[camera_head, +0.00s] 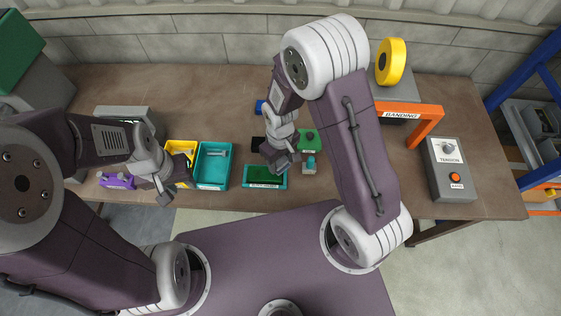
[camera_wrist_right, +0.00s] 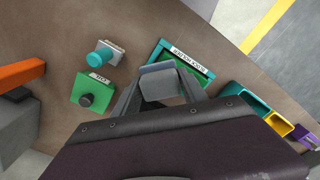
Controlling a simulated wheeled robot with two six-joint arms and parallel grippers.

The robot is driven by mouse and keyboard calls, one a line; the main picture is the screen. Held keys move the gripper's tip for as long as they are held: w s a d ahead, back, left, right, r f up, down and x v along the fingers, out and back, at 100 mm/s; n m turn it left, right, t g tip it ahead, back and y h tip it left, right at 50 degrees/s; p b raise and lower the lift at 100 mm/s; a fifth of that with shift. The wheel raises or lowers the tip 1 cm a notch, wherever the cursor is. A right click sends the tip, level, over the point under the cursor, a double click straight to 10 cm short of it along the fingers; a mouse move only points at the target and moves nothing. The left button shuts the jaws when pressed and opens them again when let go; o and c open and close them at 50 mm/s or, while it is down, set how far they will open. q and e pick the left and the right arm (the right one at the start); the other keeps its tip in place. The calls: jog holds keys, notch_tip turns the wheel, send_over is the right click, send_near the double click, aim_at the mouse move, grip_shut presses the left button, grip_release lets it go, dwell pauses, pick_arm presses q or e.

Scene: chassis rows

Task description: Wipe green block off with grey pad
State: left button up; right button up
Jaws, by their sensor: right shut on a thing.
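A green block (camera_head: 310,140) with a dark round knob and a small label sits on the brown bench, right of my right gripper (camera_head: 281,163). The right wrist view also shows the green block (camera_wrist_right: 93,93), left of the fingers and apart from them. My right gripper is shut on a grey pad (camera_wrist_right: 160,82), seen between its fingers; the pad is mostly hidden in the head view. It is close to a teal-rimmed tray with a green inside (camera_head: 247,180). My left gripper (camera_head: 172,190) looks open and empty, at the bench's front edge near the yellow bin.
A teal-knobbed grey block (camera_head: 309,164) sits in front of the green block. Yellow (camera_head: 180,146) and teal (camera_head: 212,148) bins and a purple item (camera_head: 117,181) stand left. An orange bracket (camera_head: 424,122) and a grey control box (camera_head: 450,166) stand right.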

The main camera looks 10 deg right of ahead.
jog(key=shift+d+r+p, duration=0.15)
jog(key=shift+r+p, duration=0.45)
jog(key=shift+r, duration=0.5)
